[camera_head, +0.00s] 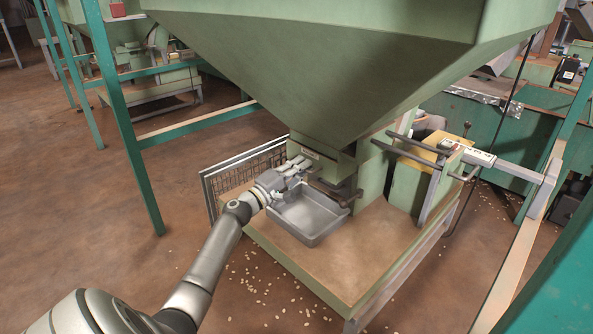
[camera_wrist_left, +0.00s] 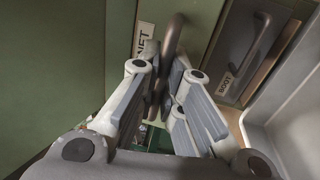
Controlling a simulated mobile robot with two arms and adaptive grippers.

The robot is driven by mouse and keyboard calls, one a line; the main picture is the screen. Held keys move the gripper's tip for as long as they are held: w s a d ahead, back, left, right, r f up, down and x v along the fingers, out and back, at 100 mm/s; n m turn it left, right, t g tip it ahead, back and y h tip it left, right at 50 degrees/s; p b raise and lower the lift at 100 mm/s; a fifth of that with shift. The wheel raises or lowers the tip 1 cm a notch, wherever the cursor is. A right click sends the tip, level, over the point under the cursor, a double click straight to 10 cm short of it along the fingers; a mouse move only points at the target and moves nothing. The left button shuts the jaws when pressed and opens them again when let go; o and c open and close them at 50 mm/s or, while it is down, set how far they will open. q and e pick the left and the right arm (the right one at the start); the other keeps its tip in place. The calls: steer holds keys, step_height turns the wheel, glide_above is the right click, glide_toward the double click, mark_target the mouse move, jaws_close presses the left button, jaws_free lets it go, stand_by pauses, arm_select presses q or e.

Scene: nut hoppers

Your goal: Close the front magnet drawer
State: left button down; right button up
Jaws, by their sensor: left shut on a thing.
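My left gripper (camera_head: 294,168) reaches the machine's front just under the big green hopper (camera_head: 340,60). In the left wrist view its fingers (camera_wrist_left: 165,82) are shut around the dark, upright-looking bar of a handle (camera_wrist_left: 173,38). The handle is on a green front with a white label (camera_wrist_left: 144,38) that ends in "NET", so this looks like the magnet drawer. The fingers hide the lower part of the handle. How far the drawer stands out cannot be told. My right gripper is not in view.
A grey metal tray (camera_head: 325,232) sits on the wooden platform (camera_head: 360,262), below the gripper. Another handle, by the label "BOOT" (camera_wrist_left: 226,84), is close by. A wire mesh panel (camera_head: 232,175) stands left. Green posts (camera_head: 125,120) and spilled nuts surround the platform.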

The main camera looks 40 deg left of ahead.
arm_select(q)
steer(key=c, duration=2)
jaws_free()
steer(key=shift+w+a+r, duration=0.1)
steer(key=o, duration=0.4)
steer(key=shift+w, duration=0.2)
steer(key=shift+o, duration=0.2)
steer(key=shift+s, duration=0.15)
steer(key=d+v, duration=0.1)
steer(key=v, duration=1)
steer(key=shift+s+a+f, duration=0.2)
steer(key=shift+s+a, duration=0.15)
